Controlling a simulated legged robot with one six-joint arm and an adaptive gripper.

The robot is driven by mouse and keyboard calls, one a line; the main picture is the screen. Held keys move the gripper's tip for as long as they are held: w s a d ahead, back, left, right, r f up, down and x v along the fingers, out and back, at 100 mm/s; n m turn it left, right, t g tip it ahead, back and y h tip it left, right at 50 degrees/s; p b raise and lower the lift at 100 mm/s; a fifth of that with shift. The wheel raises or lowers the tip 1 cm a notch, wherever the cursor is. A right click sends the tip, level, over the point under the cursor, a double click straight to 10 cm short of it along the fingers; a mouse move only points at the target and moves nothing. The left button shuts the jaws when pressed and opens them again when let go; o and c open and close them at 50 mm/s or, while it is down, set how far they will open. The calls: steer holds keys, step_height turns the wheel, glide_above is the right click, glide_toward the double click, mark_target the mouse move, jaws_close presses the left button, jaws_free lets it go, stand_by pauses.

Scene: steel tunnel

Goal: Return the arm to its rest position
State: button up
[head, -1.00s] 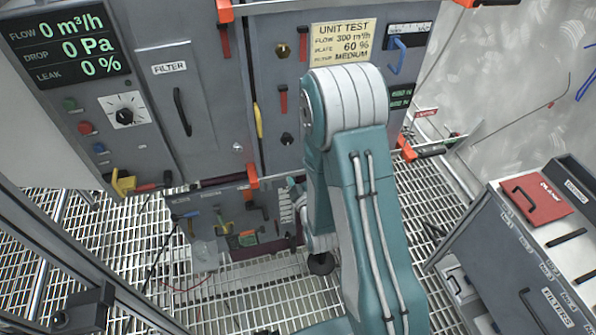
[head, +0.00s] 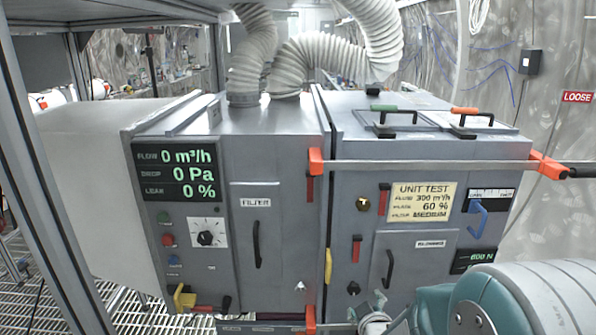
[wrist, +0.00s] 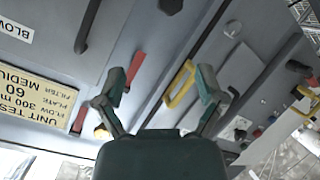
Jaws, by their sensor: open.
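My gripper (wrist: 160,82) shows in the wrist view with its two teal fingers spread apart and nothing held between them. It faces the grey cabinet front, which looks tilted and upside down there. A yellow handle (wrist: 180,86) shows behind the gap, nearer the right finger; the distance to it is hard to judge. In the head view my teal and white arm (head: 530,300) fills the lower right corner, in front of the cabinet. Its lower links are out of frame.
The grey cabinet (head: 285,220) fills the middle of the head view, with its yellow handle (head: 328,268) low at the centre seam. A long bar (head: 430,167) with orange ends crosses its front. Pale hoses (head: 335,55) rise from its top. A frame post (head: 40,170) stands at left.

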steer(key=s+r+m+g, duration=0.3)
steer(key=s+r, duration=0.3)
steer(key=s, duration=0.6)
steer(key=s+r+m+g, duration=0.4)
steer(key=s+r, duration=0.3)
steer(key=s, duration=0.6)
steer(key=shift+g, duration=0.6)
